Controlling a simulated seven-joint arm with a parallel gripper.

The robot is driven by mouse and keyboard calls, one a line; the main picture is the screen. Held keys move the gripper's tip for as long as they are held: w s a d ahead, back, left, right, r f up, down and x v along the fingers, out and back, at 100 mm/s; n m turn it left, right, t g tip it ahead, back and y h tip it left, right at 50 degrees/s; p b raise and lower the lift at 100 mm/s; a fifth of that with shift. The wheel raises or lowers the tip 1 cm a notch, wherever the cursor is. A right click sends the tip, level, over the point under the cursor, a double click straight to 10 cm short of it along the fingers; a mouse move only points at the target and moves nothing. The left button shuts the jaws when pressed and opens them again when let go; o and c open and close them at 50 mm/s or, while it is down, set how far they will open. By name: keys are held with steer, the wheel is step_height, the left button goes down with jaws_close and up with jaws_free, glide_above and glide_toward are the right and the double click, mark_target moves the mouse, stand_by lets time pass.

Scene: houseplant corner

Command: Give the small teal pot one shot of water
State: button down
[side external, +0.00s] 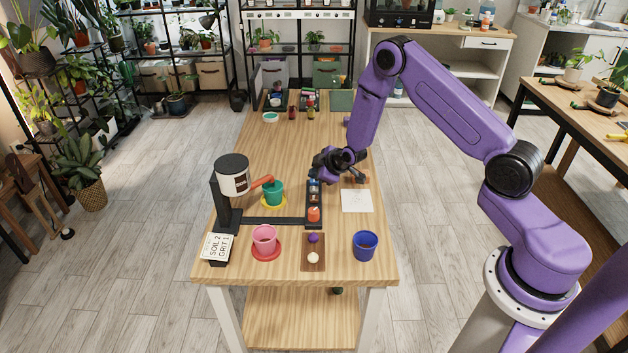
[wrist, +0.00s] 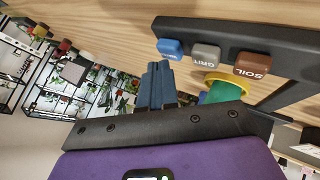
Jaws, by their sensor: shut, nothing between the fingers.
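The small teal pot (side external: 273,191) stands upright on a yellow saucer (side external: 283,203) under the dispenser's orange spout (side external: 262,181). In the wrist view the teal pot (wrist: 224,92) is partly hidden behind my wrist. A black key strip (wrist: 225,32) carries a blue key (wrist: 170,48) with an unreadable label, a grey GRIT key (wrist: 206,54) and a brown SOIL key (wrist: 252,64). My gripper (wrist: 158,66) is shut and empty, its fingertips close to the blue key; contact cannot be told. In the side view my gripper (side external: 318,177) is at the strip's far end.
The dispenser (side external: 232,175) stands left, with a SOIL 2 GRIT 1 card (side external: 217,247). A pink pot (side external: 264,238), a brown tray (side external: 313,267) with two balls and a blue pot (side external: 365,245) line the near edge. A white sheet (side external: 356,201) lies right. An orange knob (side external: 314,214) is on the strip.

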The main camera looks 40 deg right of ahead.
steer(key=shift+f, duration=0.45)
stand_by(0.6)
steer(key=shift+r, duration=0.95)
steer(key=shift+r, duration=2.5)
